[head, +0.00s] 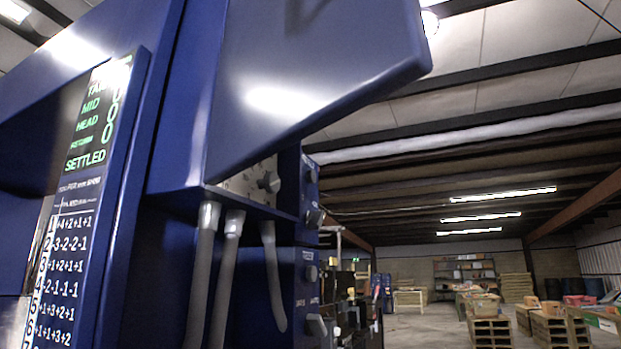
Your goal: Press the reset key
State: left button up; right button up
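A large blue machine (130,200) fills the left half of the head view, seen close and at a tilt. A dark display (95,120) on it shows green text, with "SETTLED" as its lowest line. Neither gripper is in view.
A printed number chart (58,280) is below the display. Grey hoses (228,270) hang under the blue overhang (300,80). Wooden pallets (490,330) and tables with boxes stand at the right. A shelf (465,275) is at the back. Open floor (425,325) lies between.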

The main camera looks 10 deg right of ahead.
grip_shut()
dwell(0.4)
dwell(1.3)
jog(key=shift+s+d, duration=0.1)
